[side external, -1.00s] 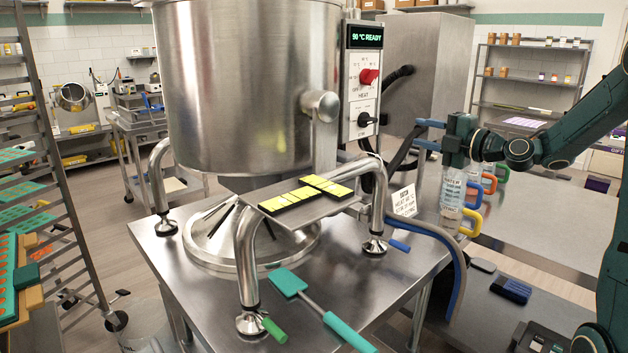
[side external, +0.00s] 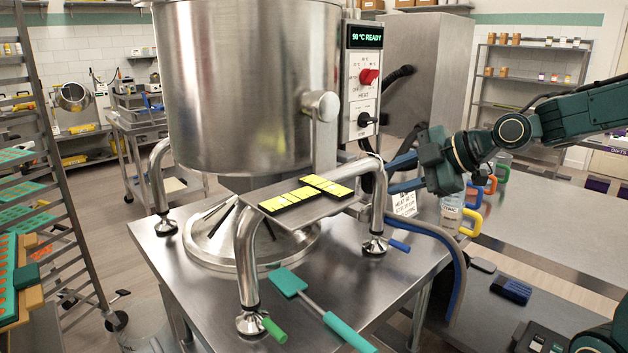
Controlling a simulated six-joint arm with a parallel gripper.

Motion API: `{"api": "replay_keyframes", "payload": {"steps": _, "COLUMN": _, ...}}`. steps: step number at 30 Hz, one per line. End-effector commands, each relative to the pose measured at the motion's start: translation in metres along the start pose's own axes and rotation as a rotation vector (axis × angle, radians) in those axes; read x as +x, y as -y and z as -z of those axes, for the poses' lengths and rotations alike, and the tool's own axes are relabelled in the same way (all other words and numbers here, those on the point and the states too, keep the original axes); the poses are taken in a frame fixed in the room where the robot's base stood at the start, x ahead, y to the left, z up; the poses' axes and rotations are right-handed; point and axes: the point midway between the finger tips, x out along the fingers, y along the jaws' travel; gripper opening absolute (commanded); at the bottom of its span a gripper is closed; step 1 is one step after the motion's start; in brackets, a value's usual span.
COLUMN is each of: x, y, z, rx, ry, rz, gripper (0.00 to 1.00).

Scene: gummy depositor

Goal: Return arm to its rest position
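My arm is dark green and reaches in from the right edge. The fingers partly cover the small white printed card (side external: 406,201) and the hoses behind. I cannot tell the exact distance from the fingers to the depositor's leg.
The steel depositor (side external: 245,90) stands on the metal table (side external: 330,290). Its panel (side external: 363,85) reads 90 °C READY. Yellow-marked black blocks lie on a plate, and a teal spatula (side external: 318,308) lies in front.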

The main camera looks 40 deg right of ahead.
Motion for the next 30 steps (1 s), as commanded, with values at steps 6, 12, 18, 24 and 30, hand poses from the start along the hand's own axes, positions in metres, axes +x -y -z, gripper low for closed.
{"api": "replay_keyframes", "payload": {"steps": 6, "x": -0.022, "y": 0.042, "z": 0.016, "rx": 0.208, "ry": 0.102, "rz": 0.104, "gripper": 0.34}}
{"api": "replay_keyframes", "payload": {"steps": 12, "x": -0.049, "y": 0.077, "z": 0.019, "rx": 0.426, "ry": 0.222, "rz": 0.153, "gripper": 0.34}}
{"api": "replay_keyframes", "payload": {"steps": 18, "x": -0.08, "y": 0.11, "z": 0.015, "rx": 0.661, "ry": 0.35, "rz": 0.161, "gripper": 0.34}}
{"api": "replay_keyframes", "payload": {"steps": 24, "x": -0.111, "y": 0.139, "z": 0.006, "rx": 0.895, "ry": 0.47, "rz": 0.138, "gripper": 0.34}}
{"api": "replay_keyframes", "payload": {"steps": 30, "x": -0.13, "y": 0.157, "z": -0.001, "rx": 1.053, "ry": 0.544, "rz": 0.109, "gripper": 0.34}}
